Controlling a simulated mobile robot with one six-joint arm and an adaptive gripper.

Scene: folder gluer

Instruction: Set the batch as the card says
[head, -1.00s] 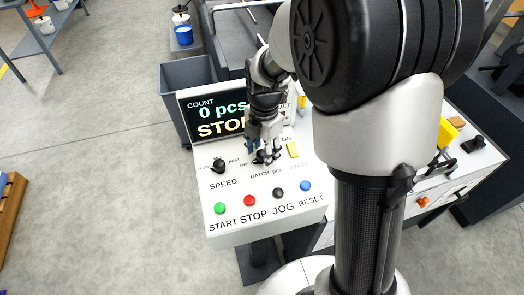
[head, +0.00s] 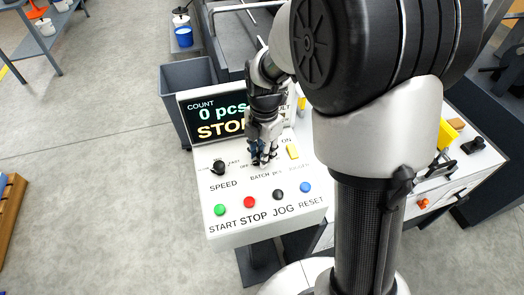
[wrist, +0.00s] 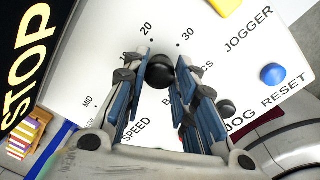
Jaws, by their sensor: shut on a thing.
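The black batch knob (wrist: 159,71) sits on the white control panel (head: 232,207), with printed marks 10, 20 and 30 around its far side in the wrist view. My gripper (wrist: 160,82) is shut on this knob, its blue-padded fingers on either side. In the head view my gripper (head: 262,160) covers the knob, above the BATCH PCS label. Which mark the knob points to cannot be made out. The display (head: 220,117) reads COUNT 0 pcs and STOP, its right end hidden by my arm. I cannot make out a card in these views.
The black speed knob (head: 218,167) is left of my gripper. Green start (head: 220,209), red stop (head: 249,202), black jog (head: 278,194) and blue reset (head: 305,187) buttons line the front. A yellow jogger switch (head: 293,152) is close on the right. A grey bin (head: 187,76) stands behind.

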